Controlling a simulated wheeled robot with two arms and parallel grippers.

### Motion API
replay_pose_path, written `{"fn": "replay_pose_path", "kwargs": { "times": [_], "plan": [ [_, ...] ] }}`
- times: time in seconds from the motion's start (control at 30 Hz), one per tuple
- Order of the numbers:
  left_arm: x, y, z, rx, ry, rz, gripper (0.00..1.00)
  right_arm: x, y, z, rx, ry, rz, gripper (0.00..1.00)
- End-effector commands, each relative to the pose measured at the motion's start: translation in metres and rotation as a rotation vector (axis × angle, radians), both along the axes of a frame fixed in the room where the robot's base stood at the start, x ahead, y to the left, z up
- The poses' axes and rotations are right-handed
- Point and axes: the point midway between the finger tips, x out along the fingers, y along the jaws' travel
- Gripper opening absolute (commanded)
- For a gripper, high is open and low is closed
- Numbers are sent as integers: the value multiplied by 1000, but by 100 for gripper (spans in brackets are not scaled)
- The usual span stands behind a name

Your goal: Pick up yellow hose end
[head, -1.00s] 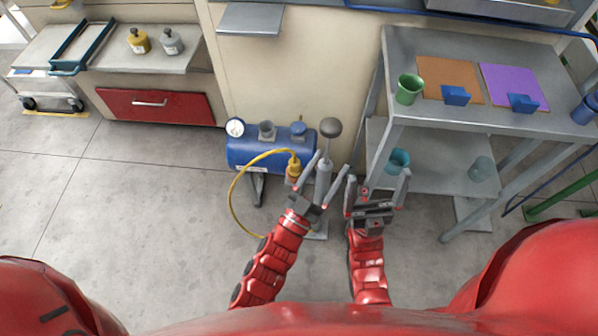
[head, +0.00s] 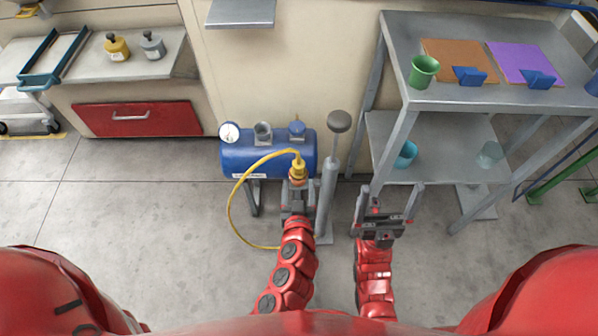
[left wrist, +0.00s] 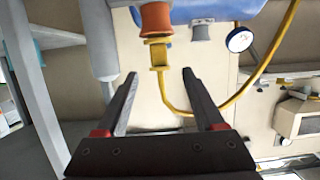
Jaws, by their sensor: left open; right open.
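The yellow hose end (head: 298,168) sits at the right end of the blue tank (head: 262,155), with an orange-brown piece below it. The yellow hose (head: 231,205) loops left and down to the floor. My left gripper (head: 298,184) is open just below the hose end, its fingers pointing at it. In the left wrist view, the hose end (left wrist: 158,55) lies just beyond and between the open fingertips (left wrist: 159,74), with nothing gripped. My right gripper (head: 391,188) is open and empty, to the right of the grey post.
A grey post (head: 327,190) with a dark round knob (head: 339,121) stands close right of my left gripper. A grey shelf table (head: 440,97) with a green cup (head: 423,70) stands at right. A gauge (head: 229,131) sits on the tank's left. The floor at left is clear.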

Motion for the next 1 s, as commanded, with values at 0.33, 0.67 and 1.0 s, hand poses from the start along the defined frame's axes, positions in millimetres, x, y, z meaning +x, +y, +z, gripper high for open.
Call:
{"fn": "replay_pose_path", "kwargs": {
  "times": [0.33, 0.67, 1.0],
  "plan": [
    [61, -1, -17, 1, -3, -3, 70, 0, 0, 9, 0, 0, 0, 100],
    [86, -1, -29, 2, -2, -4, 70, 0, 0, 12, 0, 0, 0, 100],
    [114, -2, -40, -1, -1, -5, 70, 0, 0, 13, 0, 0, 0, 100]
  ]
}}
